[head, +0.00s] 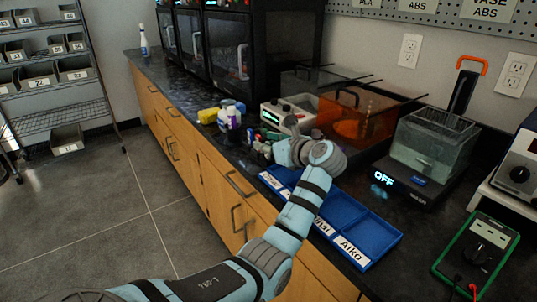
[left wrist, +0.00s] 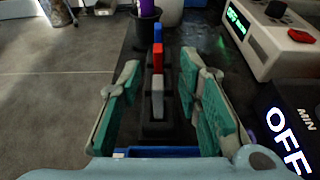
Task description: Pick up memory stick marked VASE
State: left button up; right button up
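In the left wrist view, a grey stick (left wrist: 157,97), a red stick (left wrist: 157,57) and a blue stick (left wrist: 158,33) stand upright in a row in a black holder (left wrist: 157,128). They look like memory sticks. No VASE marking is readable on any of them. My left gripper (left wrist: 168,85) is open, its teal-padded fingers apart on either side of the row, with the grey stick nearest. In the head view, my left gripper (head: 290,152) is over the counter behind the blue tray and hides most of the sticks. My right gripper is in neither view.
A blue tray (head: 388,243) with name labels lies at the counter's front edge. A wash station (head: 415,185) showing OFF and an orange-covered box (head: 357,115) stand behind it. A white device (head: 290,110) and small bottles (head: 230,117) are farther along. A green multimeter (head: 478,250) lies right.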

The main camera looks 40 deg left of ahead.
pick_arm(q)
jog(key=shift+s+d+r, duration=0.1)
jog(key=shift+s+r, duration=0.05)
jog(key=c, duration=0.5)
grip_shut()
